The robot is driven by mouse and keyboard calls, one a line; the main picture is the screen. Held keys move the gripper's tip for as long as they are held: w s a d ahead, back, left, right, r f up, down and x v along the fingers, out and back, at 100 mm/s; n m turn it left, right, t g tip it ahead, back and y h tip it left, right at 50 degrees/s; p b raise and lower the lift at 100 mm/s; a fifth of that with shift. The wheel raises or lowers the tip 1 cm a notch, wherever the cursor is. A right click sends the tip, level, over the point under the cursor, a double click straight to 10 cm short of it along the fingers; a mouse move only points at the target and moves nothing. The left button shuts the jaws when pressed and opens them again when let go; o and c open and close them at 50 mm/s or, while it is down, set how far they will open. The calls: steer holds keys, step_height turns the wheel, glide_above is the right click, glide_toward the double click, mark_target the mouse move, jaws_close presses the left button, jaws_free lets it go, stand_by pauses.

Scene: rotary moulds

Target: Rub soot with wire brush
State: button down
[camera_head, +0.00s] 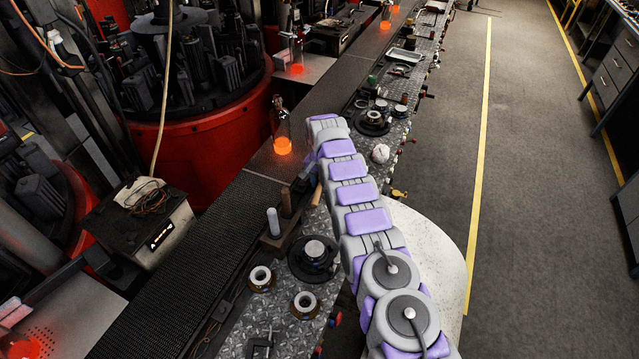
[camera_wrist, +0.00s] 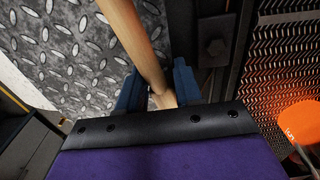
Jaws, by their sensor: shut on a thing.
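My gripper (camera_wrist: 158,88) is shut on a round wooden handle (camera_wrist: 135,38), which runs up out of the top of the wrist view between the blue fingers. The handle looks like that of the wire brush; its bristles are not visible. In the head view a short tan piece of the handle (camera_head: 317,195) shows left of my arm, by the dark holder on the metal-plate bench. My gripper is mostly hidden behind my arm there. I cannot make out any soot for certain in either view.
A clear bottle with a glowing orange base (camera_head: 282,135) stands on the conveyor (camera_head: 190,285) left of my arm. Ring moulds (camera_head: 305,304) and tools lie on the diamond-plate bench (camera_head: 283,333). Red mould machines (camera_head: 195,145) stand at left. The floor (camera_head: 530,200) at right is open.

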steer(key=shift+w+r+p, duration=0.1)
steer(key=shift+r+p, duration=0.75)
steer(key=shift+r, duration=2.15)
steer(key=shift+r+p, duration=0.85)
steer(key=shift+r, duration=0.65)
steer(key=shift+b, duration=0.35)
